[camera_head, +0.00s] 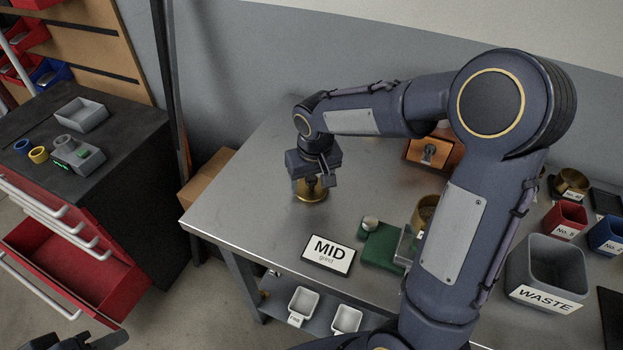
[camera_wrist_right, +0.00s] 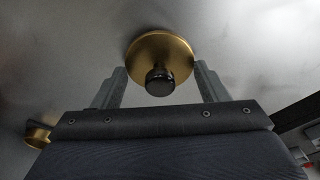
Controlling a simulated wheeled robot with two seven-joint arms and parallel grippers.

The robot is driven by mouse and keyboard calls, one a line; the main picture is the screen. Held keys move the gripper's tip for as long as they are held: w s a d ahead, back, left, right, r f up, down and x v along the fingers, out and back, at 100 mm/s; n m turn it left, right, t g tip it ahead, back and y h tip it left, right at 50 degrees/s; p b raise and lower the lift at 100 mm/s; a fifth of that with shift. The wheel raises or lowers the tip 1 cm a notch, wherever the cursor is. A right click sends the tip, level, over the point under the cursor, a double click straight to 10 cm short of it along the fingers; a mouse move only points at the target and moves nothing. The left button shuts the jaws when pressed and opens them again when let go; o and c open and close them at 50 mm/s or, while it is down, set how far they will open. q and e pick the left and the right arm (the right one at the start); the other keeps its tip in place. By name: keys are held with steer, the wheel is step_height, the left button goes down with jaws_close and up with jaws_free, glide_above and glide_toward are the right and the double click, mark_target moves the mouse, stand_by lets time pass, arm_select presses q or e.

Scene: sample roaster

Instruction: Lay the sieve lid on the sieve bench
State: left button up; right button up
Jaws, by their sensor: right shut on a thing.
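The sieve lid, a round brass disc with a black knob, sits under my right gripper at the left part of the steel bench (camera_head: 262,215). The lid (camera_head: 311,195) is at or just above the bench top; I cannot tell if it touches. My right gripper (camera_head: 312,183) points down and is shut on the lid. In the right wrist view the brass lid (camera_wrist_right: 160,48) and its black knob (camera_wrist_right: 159,82) show between the two fingers. A dark part at the lower left edge looks like my left gripper (camera_head: 88,341); its jaws cannot be made out.
A MID sign (camera_head: 329,254) and a green device (camera_head: 382,246) stand near the front edge. An orange box (camera_head: 432,150) is behind my arm. A grey WASTE bin (camera_head: 545,270) and red and blue cups stand right. The bench around the lid is clear.

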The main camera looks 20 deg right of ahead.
mark_target(314, 194)
steer(key=shift+f, duration=0.15)
steer(key=o, duration=1)
steer(key=shift+r, duration=0.5)
step_height(314, 194, up, 11)
steer(key=s+p, duration=0.1)
steer(key=shift+s+r, duration=0.15)
steer(key=shift+s, duration=0.25)
steer(key=shift+a, duration=0.1)
